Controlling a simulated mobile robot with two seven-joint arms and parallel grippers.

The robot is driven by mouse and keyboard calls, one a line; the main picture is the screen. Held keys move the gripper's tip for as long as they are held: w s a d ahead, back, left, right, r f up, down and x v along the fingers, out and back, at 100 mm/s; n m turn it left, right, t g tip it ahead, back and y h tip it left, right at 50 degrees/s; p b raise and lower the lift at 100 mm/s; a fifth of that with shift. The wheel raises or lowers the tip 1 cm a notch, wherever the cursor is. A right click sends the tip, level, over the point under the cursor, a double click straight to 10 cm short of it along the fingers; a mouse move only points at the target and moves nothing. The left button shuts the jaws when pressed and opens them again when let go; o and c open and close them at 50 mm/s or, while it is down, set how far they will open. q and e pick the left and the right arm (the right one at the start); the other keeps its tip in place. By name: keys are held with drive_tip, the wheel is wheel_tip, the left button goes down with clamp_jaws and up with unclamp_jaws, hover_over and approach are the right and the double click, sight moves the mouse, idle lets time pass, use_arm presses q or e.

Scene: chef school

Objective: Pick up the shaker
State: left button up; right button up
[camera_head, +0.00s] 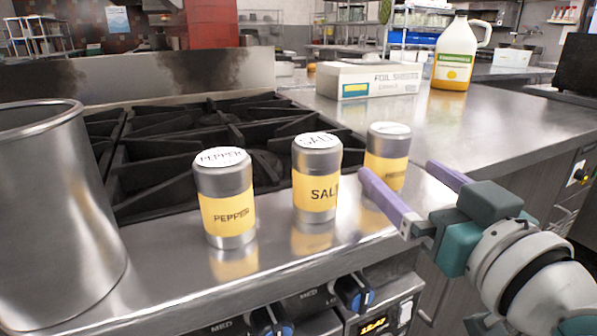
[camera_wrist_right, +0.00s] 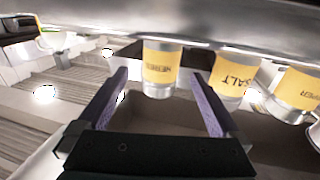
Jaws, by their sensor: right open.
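Three metal shakers with yellow labels stand upright in a row on the steel front ledge of the stove. The pepper shaker (camera_head: 225,198) is on the left, the salt shaker (camera_head: 317,178) in the middle, and a third shaker (camera_head: 387,154) on the right, its label hard to read. My right gripper (camera_head: 399,170) is open and empty, its purple fingers close to the third shaker. In the right wrist view the third shaker (camera_wrist_right: 161,68) shows beyond and between the fingertips, with the salt shaker (camera_wrist_right: 234,78) to the right. My left gripper is not in view.
A large metal pot (camera_head: 55,215) stands at the left. Black burner grates (camera_head: 180,145) lie behind the shakers, and knobs (camera_head: 352,292) line the stove front. A foil box (camera_head: 368,80) and a jug (camera_head: 456,55) stand at the back. The right counter (camera_head: 450,125) is largely clear.

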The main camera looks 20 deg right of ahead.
sight(376, 146)
drive_tip(key=w, duration=0.5)
drive_tip(key=w+b, duration=0.1)
drive_tip(key=w, duration=0.2)
drive_tip(key=shift+w+d+r, duration=0.2)
drive_tip(key=shift+w+r, duration=0.05)
drive_tip(key=shift+r, duration=0.05)
clamp_jaws()
idle(0.5)
